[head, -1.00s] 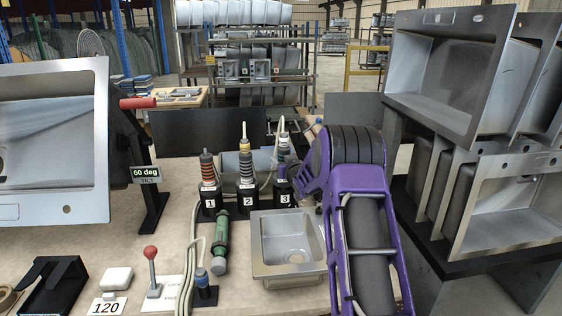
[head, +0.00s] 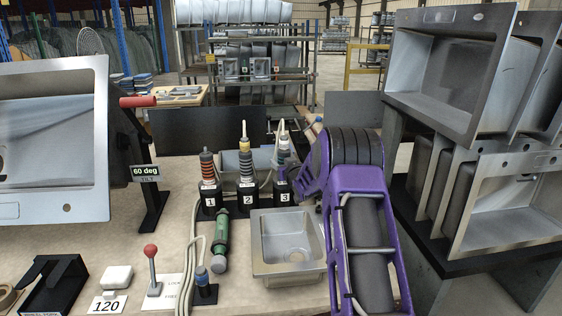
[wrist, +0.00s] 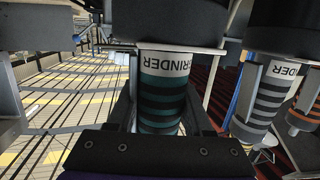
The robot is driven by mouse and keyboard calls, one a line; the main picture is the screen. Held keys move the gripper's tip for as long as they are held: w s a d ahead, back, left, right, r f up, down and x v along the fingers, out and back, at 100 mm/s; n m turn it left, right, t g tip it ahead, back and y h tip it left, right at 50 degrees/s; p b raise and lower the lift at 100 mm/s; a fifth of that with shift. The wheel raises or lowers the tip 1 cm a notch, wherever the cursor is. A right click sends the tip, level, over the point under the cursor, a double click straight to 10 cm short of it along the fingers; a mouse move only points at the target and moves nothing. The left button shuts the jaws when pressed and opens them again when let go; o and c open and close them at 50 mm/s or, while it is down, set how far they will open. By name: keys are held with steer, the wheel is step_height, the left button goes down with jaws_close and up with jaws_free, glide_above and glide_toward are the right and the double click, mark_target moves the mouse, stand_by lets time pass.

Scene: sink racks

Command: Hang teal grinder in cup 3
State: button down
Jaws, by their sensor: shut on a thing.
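My gripper (wrist: 165,108) is shut around the teal grinder (wrist: 163,88), a black-and-teal striped body with a white GRINDER label that appears upside down in the wrist view. In the head view the teal grinder (head: 283,153) is upright at cup 3 (head: 285,193), partly hidden by my purple arm. In the wrist view the dark cup (wrist: 165,28) meets the label end of the grinder. I cannot tell how deeply the grinder sits in it. My gripper in the head view is mostly hidden behind the arm.
Cup 2 (head: 247,203) holds a grey-striped grinder (head: 246,166), and cup 1 (head: 208,204) an orange-striped one (head: 208,168); both stand close left of cup 3. A green tool (head: 220,240) lies in front. A small sink (head: 258,266) and stacked sinks (head: 462,110) flank my arm.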

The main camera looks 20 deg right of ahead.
steer(key=shift+r, duration=0.2)
steer(key=shift+c, duration=1.9)
jaws_free()
steer(key=shift+o, duration=0.8)
steer(key=shift+s+f, duration=0.1)
steer(key=shift+f, duration=0.2)
steer(key=shift+s+r, duration=0.2)
steer(key=shift+s, duration=0.15)
steer(key=s+r, duration=0.2)
steer(key=s, duration=1.4)
steer(key=shift+s+r+p, duration=0.2)
steer(key=shift+r+p, duration=0.15)
steer(key=shift+p, duration=0.05)
